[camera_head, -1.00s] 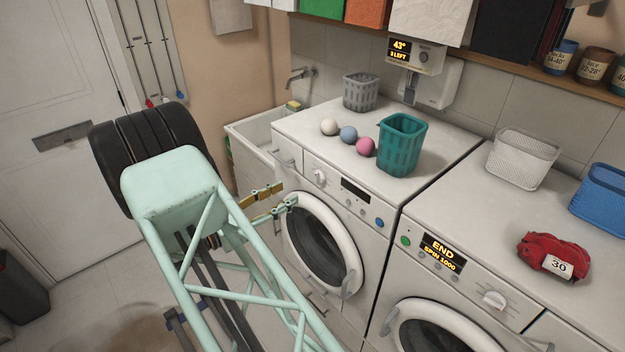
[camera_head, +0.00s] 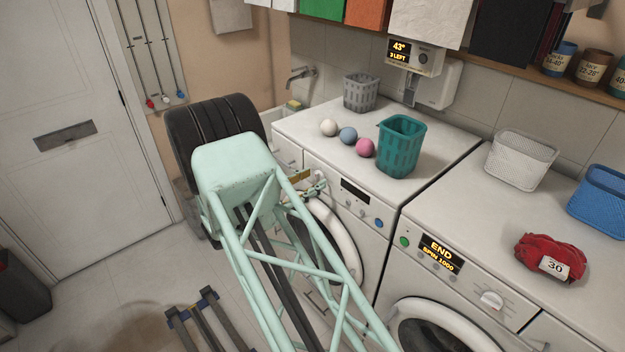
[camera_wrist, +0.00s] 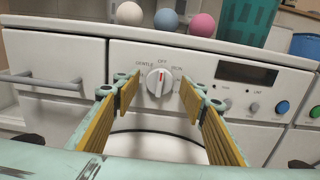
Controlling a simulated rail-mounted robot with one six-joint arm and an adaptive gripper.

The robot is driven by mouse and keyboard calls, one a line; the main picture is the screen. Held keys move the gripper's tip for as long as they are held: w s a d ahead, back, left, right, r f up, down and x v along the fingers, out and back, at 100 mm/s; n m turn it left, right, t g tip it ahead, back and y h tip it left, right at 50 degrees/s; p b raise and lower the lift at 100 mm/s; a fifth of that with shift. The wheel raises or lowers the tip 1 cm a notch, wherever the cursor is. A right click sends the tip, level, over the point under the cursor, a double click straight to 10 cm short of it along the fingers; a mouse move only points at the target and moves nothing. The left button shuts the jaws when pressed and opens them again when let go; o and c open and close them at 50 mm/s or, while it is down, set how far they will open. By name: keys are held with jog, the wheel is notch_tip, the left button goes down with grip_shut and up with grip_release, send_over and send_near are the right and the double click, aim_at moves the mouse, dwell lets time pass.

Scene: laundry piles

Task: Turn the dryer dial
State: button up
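The dryer (camera_head: 352,207) is the left white machine, with a round door and a dark display. Its dial (camera_wrist: 159,82) is a white knob in the middle of the wrist view, below the printed words GENTLE, OFF and a third word that is hard to read. The dial's red mark points up toward OFF. My gripper (camera_wrist: 159,90) is open, its yellow-padded fingers apart on the left and right of the dial, with nothing held. In the head view my gripper (camera_head: 309,187) is at the dryer's front panel, and the dial is largely hidden there.
Three balls (camera_head: 348,135), a teal basket (camera_head: 400,148) and a grey basket (camera_head: 360,92) stand on the dryer. The washer (camera_head: 465,235) reads END. A drawer handle (camera_wrist: 43,80) is at left.

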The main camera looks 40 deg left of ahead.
jog(key=shift+w, duration=0.4)
jog(key=shift+c, duration=0.6)
jog(key=c, duration=0.7)
jog(key=shift+c, duration=0.2)
